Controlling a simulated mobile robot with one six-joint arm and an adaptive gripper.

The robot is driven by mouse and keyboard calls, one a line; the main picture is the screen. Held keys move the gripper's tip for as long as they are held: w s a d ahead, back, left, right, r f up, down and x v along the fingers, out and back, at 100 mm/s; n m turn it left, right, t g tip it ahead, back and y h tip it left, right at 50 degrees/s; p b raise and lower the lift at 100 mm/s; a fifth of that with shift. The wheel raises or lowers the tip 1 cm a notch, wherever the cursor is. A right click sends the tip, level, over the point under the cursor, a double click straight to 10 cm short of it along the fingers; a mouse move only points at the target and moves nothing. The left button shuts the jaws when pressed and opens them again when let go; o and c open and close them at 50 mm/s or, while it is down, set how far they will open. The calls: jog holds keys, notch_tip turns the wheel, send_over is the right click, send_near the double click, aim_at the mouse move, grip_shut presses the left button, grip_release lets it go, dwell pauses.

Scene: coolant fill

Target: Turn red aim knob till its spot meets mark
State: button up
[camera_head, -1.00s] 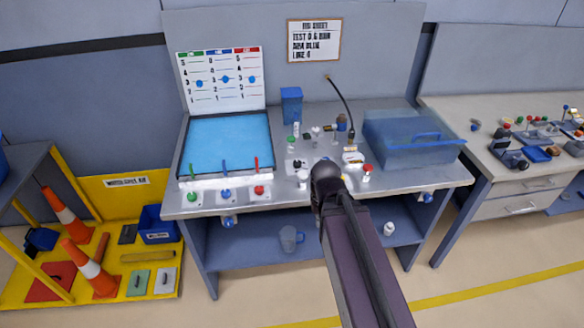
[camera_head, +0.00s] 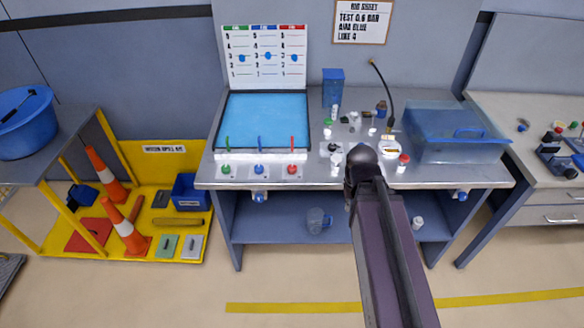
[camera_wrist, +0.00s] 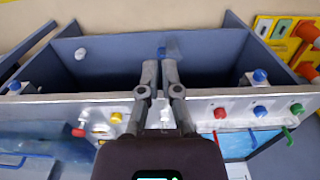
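The red knob (camera_head: 292,169) is on the bench's front edge, right of a blue knob (camera_head: 259,169) and a green knob (camera_head: 226,168). It also shows in the wrist view (camera_wrist: 220,113), right of my fingers and apart from them. The upright board (camera_head: 265,57) has green, blue and red numbered columns, each with a blue spot; the red column's spot (camera_head: 294,57) sits about mid-height. I cannot make out a separate target mark. My gripper (camera_wrist: 160,63) has its fingers together, with nothing between them, in front of the bench. My arm hides it in the head view.
Green, blue and red levers (camera_head: 291,142) stand above the knobs, by the blue panel (camera_head: 264,118). Small fittings and a clear blue bin (camera_head: 455,135) stand to the right. The floor before the bench is free.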

jog(key=o, duration=0.3)
jog(key=shift+w, duration=0.2)
jog(key=o, duration=0.6)
jog(key=w, duration=0.1)
jog(key=w+a, duration=0.1)
jog(key=shift+w, duration=0.35)
jog(key=r+n+p, duration=0.1)
jog(key=n, duration=0.1)
send_over(292, 168)
jog(key=shift+f, duration=0.15)
notch_tip(292, 168, down, 14)
jog(key=b, duration=1.3)
jog(key=shift+r+b, duration=0.25)
jog(key=shift+b, duration=0.15)
